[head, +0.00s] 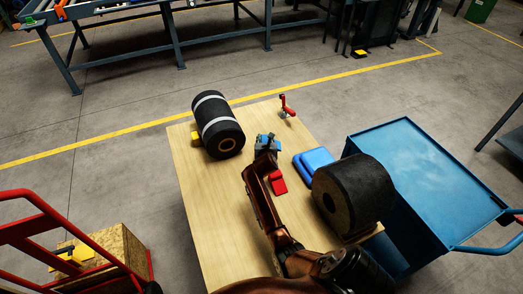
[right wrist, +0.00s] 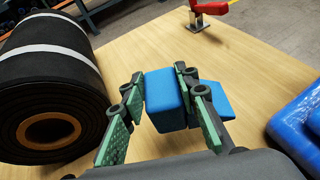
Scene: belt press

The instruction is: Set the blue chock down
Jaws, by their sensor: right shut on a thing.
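My right gripper (head: 267,146) reaches over the middle of the wooden table (head: 205,205) and is shut on the blue chock. In the right wrist view the blue chock (right wrist: 165,100) sits between the green finger pads, and part of it shows beyond the right finger. In the head view only small bits of it show, the rest hidden by the gripper. I cannot tell whether it touches the tabletop. The strapped black roll (head: 218,125) lies to the left of the chock, apart from it. My left gripper is not in view.
A yellow chock (head: 195,139) sits against the strapped roll. A red clamp (head: 287,106) stands at the far edge. A red block (head: 278,184), blue wrapped packs (head: 314,161) and another black roll (head: 365,190) are right of my arm. A blue cart (head: 440,175) stands beside the table.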

